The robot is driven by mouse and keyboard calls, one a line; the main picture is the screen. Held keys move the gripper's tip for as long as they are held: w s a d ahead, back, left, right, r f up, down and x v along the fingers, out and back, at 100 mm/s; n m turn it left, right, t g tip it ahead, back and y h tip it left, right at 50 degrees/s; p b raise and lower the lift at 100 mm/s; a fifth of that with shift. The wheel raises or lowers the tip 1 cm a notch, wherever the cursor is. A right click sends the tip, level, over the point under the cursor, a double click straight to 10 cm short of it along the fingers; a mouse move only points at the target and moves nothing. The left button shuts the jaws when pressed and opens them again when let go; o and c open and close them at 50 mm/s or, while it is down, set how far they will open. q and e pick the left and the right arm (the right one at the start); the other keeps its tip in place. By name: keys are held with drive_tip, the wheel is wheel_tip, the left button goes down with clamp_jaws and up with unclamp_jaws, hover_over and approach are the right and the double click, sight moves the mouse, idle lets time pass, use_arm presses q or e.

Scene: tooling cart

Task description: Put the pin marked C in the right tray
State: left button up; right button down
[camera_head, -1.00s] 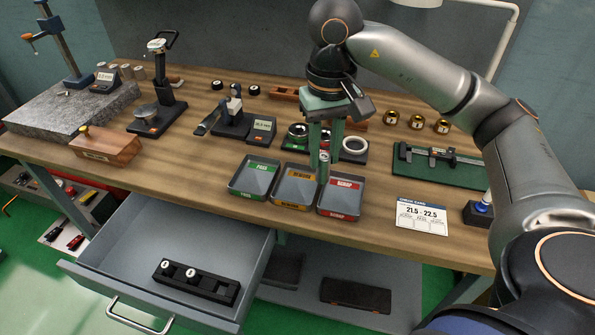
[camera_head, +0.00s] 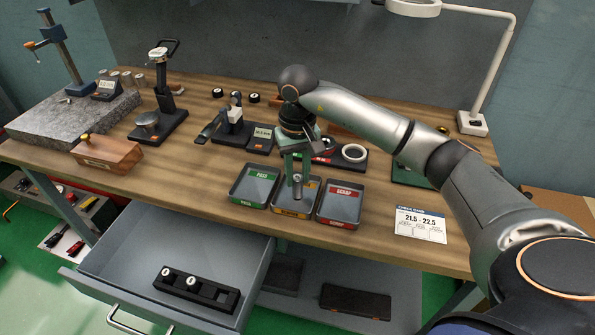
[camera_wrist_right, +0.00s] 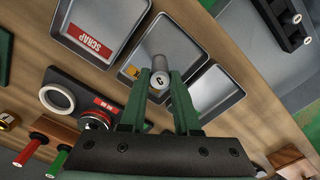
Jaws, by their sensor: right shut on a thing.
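My right gripper (camera_head: 297,178) is shut on a grey metal pin (camera_head: 298,188), which hangs roughly upright over the middle tray. In the right wrist view the pin (camera_wrist_right: 161,79) shows a letter C on its end, between the green fingers (camera_wrist_right: 160,95). Three grey trays stand in a row: the green-labelled PASS tray (camera_head: 241,195) at left, the yellow-labelled tray (camera_head: 313,187) in the middle and the red-labelled SCRAP tray (camera_head: 350,202) at right. The gripper partly hides the middle tray. My left gripper is not in view.
A check card (camera_head: 421,225) reading 21.5 - 22.5 lies right of the trays. A black rack (camera_head: 215,293) with two pins sits in the open drawer (camera_head: 125,240). A gauge stand (camera_head: 235,128) and a white ring (camera_head: 354,153) are behind the trays.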

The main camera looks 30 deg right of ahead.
sight(298, 177)
drive_tip(key=shift+f, duration=0.15)
drive_tip(key=c, duration=0.6)
unclamp_jaws()
drive_tip(key=shift+c, duration=0.2)
wheel_tip(298, 177, up, 12)
drive_tip(key=shift+r, duration=0.2)
